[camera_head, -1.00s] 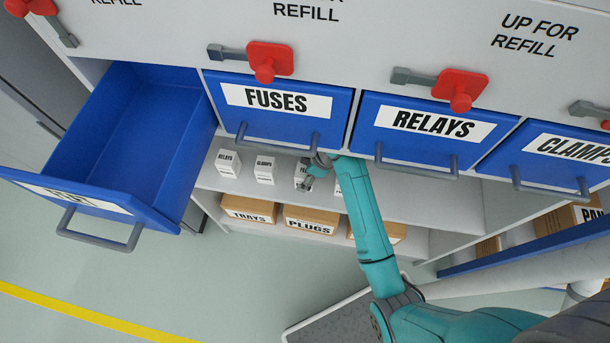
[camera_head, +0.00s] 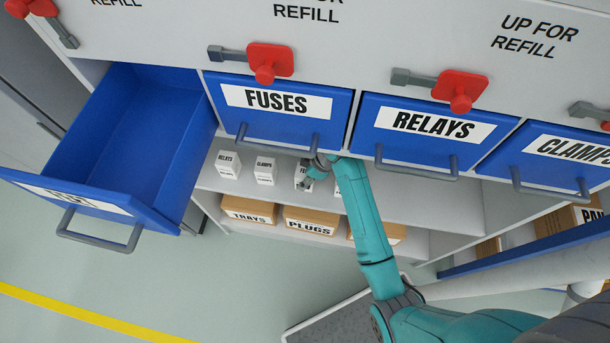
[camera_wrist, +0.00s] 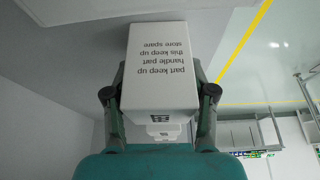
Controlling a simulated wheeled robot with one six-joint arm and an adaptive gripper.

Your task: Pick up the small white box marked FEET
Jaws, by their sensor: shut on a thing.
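A small white box (camera_head: 301,171) stands in a row of white boxes on the shelf under the blue drawers. Its label starts with F, and my gripper hides the rest. My gripper (camera_head: 308,180) is at this box, with its fingers on the box. In the wrist view, my gripper (camera_wrist: 160,88) has one finger on each side of a white box (camera_wrist: 160,62) and is shut on it. The face seen there carries small printed handling text, upside down in this view. I cannot tell whether the box is clear of the shelf.
White boxes marked RELAYS (camera_head: 228,164) and CLAMPS (camera_head: 265,170) stand to the left; another is partly hidden behind my arm. Cartons marked TRAYS (camera_head: 249,210) and PLUGS (camera_head: 311,220) sit below. The FUSES drawer (camera_head: 281,117) hangs close above. A blue drawer (camera_head: 150,215) is open at left.

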